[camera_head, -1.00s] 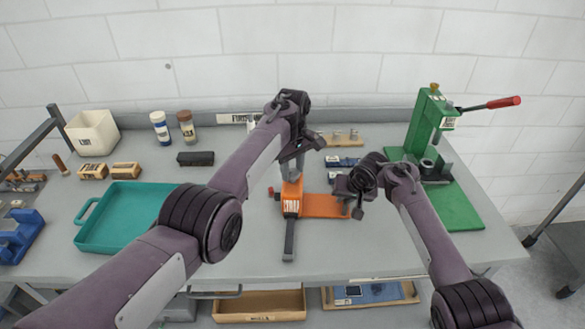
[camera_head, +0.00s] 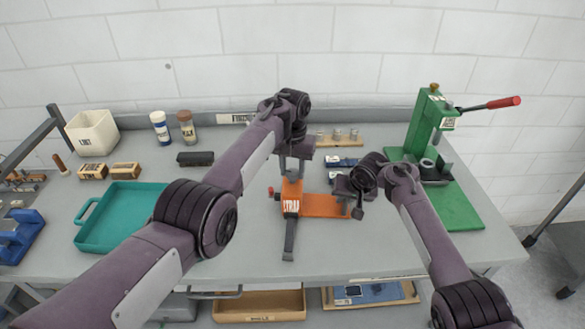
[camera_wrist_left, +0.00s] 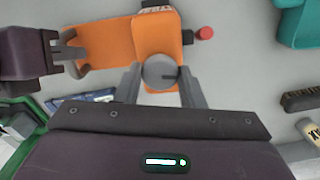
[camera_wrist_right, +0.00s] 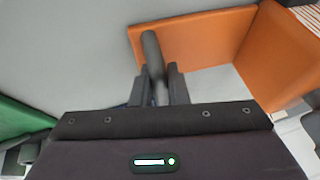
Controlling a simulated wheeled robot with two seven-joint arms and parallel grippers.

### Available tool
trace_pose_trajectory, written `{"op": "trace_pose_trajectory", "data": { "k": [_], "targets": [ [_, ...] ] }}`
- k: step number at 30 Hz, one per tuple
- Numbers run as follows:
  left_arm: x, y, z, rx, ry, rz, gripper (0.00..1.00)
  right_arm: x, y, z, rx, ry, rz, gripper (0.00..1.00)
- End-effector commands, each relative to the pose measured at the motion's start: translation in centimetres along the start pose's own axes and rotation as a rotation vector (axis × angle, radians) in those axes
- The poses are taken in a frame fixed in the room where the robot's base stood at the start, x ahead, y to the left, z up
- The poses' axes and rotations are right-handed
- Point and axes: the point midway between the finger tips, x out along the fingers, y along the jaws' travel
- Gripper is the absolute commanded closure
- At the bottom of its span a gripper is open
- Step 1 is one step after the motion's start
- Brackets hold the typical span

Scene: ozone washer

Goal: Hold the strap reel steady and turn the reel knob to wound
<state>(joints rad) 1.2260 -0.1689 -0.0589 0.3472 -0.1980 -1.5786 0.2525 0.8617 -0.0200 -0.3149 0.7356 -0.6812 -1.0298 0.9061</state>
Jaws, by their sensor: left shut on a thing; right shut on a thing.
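The orange strap reel (camera_head: 322,206) stands mid-table, with a STRAP label on its front and a dark grey bar (camera_head: 289,240) extending toward me. It also shows in the left wrist view (camera_wrist_left: 110,45). My left gripper (camera_head: 293,172) comes down from above. In the left wrist view its fingers close around the round grey reel knob (camera_wrist_left: 160,70), which has a dark mark toward the right. My right gripper (camera_head: 349,190) is shut on a grey cylindrical grip (camera_wrist_right: 151,48) at the right end of the orange body.
A teal tray (camera_head: 88,243) lies to the left. A green press (camera_head: 430,140) with a red-tipped lever stands at the right. A black block (camera_head: 195,158), two bottles (camera_head: 160,128) and a wooden rack (camera_head: 340,141) are behind. A red button (camera_wrist_left: 205,33) sits beside the reel.

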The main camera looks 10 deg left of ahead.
Motion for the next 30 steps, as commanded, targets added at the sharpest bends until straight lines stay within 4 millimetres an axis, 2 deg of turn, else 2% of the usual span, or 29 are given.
{"op": "trace_pose_trajectory", "data": {
  "k": [30],
  "targets": [
    [-0.1, -0.03, -0.04, 0.964, 0.001, -0.001, 0.87, 0.01, -0.02, 0.03, -0.001, -0.001, 0.0, 1.0]
  ]
}}
